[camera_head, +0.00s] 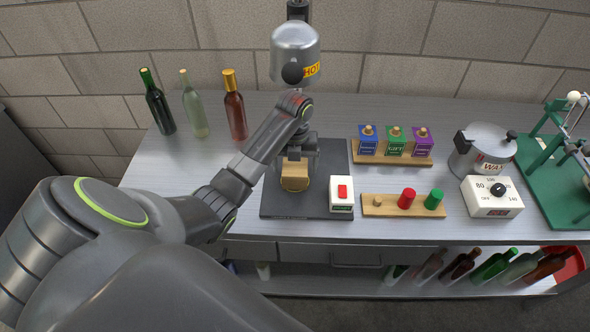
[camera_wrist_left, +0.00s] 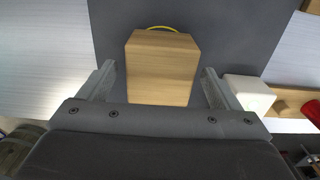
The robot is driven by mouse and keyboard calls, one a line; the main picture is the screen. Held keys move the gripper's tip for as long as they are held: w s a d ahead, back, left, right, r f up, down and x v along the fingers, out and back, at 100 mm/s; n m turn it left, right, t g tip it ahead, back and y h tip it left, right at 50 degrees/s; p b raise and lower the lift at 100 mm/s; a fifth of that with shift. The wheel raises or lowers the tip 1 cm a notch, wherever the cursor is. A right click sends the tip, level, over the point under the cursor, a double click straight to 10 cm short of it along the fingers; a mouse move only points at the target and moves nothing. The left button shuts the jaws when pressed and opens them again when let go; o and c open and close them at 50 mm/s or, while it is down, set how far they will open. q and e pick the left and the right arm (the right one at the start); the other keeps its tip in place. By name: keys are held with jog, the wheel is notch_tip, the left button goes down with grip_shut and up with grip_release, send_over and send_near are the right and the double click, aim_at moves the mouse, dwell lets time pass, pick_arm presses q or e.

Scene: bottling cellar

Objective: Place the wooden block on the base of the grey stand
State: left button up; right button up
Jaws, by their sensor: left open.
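The grey stand has a flat dark grey base (camera_head: 330,165) and a domed silver heater head (camera_head: 295,52) marked HOT above it. The wooden block (camera_head: 295,176) is over the front middle of this base and looks to rest on it. In the left wrist view the block (camera_wrist_left: 160,68) lies between the fingers, with a yellow arc showing at its far edge. My left gripper (camera_head: 294,158) is open just above and around the block, with a gap on both sides in the wrist view. The block's underside is hidden. My right gripper is not in view.
A white switch box (camera_head: 341,194) with a red rocker sits at the base's right. Beyond it are a rack with pegs (camera_head: 375,210), labelled blocks (camera_head: 396,143), a pot (camera_head: 482,150) and a dial box (camera_head: 492,197). Bottles (camera_head: 235,110) stand at the back left.

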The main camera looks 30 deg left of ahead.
aim_at(295, 166)
pick_arm(q)
notch_tip(295, 166, up, 4)
jog(key=shift+f+p, duration=0.15)
jog(key=shift+p, duration=0.4)
jog(key=shift+r+p, duration=0.7)
jog(key=shift+p, duration=0.05)
jog(key=shift+w+f, duration=0.1)
